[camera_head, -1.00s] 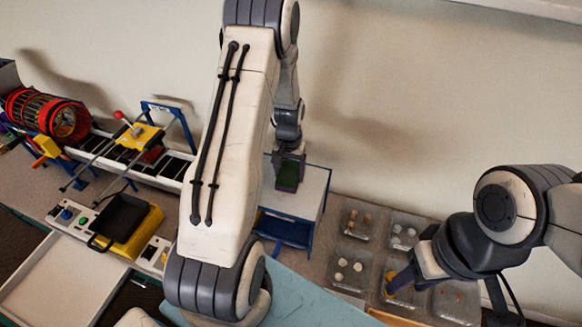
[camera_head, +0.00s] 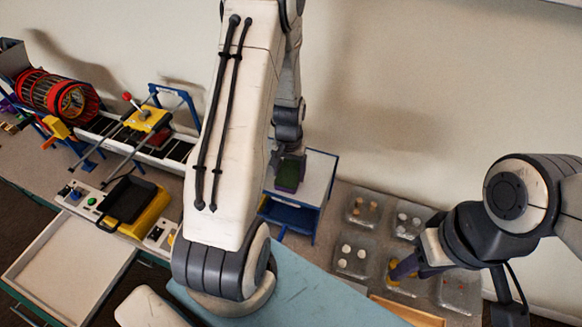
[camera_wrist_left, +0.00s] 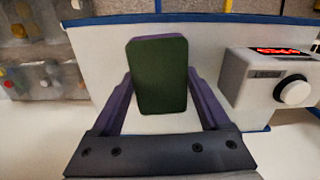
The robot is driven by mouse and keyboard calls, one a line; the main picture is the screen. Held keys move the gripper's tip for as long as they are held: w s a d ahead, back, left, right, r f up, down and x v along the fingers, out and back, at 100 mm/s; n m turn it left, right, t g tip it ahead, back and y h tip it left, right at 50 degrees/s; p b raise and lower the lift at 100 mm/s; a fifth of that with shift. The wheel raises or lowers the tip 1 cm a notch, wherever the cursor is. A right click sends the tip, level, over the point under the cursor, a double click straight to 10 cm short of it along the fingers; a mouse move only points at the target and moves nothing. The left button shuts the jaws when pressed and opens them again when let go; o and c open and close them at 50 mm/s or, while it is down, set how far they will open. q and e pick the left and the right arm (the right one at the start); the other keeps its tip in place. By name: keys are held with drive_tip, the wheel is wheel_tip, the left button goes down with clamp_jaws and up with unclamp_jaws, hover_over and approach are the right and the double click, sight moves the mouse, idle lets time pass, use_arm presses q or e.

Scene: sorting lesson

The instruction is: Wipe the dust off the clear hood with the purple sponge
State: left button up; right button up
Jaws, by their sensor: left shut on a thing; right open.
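The purple sponge (camera_head: 288,173) has a dark green face. It is in my left gripper (camera_head: 289,163), over a white-topped box with blue edges (camera_head: 320,178). In the left wrist view the sponge (camera_wrist_left: 157,75) stands between the purple fingers of my left gripper (camera_wrist_left: 157,100), green face toward the camera. A white surface (camera_wrist_left: 95,70) lies behind and below it. I cannot make out a clear hood or dust apart from this white surface, nor whether the sponge touches it. My right gripper (camera_head: 402,268) is open over the clear trays.
Clear trays (camera_head: 352,258) with small pieces stand right of the box. A white unit with a knob and red display (camera_wrist_left: 268,78) sits close right in the left wrist view. A red drum machine (camera_head: 60,97) and a black tray on a yellow base (camera_head: 130,205) stand left.

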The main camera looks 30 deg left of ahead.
use_arm(q)
drive_tip(key=shift+s+d, duration=0.15)
drive_tip(key=shift+s, duration=0.55)
drive_tip(key=shift+s+d, duration=0.15)
drive_tip(key=shift+s, duration=0.55)
drive_tip(key=shift+f, duration=0.15)
drive_tip(key=shift+w+a, duration=0.1)
drive_tip(key=shift+w, duration=0.3)
drive_tip(key=shift+w+a, duration=0.15)
drive_tip(key=shift+w, duration=0.6)
drive_tip(key=shift+w+a, duration=0.15)
drive_tip(key=shift+w, duration=0.55)
drive_tip(key=shift+w+a, duration=0.25)
drive_tip(key=shift+w, duration=0.75)
drive_tip(key=shift+w+a, duration=0.2)
drive_tip(key=shift+w, duration=0.75)
drive_tip(key=shift+w+a, duration=0.2)
drive_tip(key=shift+w, duration=0.6)
drive_tip(key=shift+w+a, duration=0.15)
drive_tip(key=shift+w, duration=0.65)
drive_tip(key=shift+s, duration=0.1)
drive_tip(key=shift+r+p, duration=2.45)
drive_tip(key=shift+r, duration=0.6)
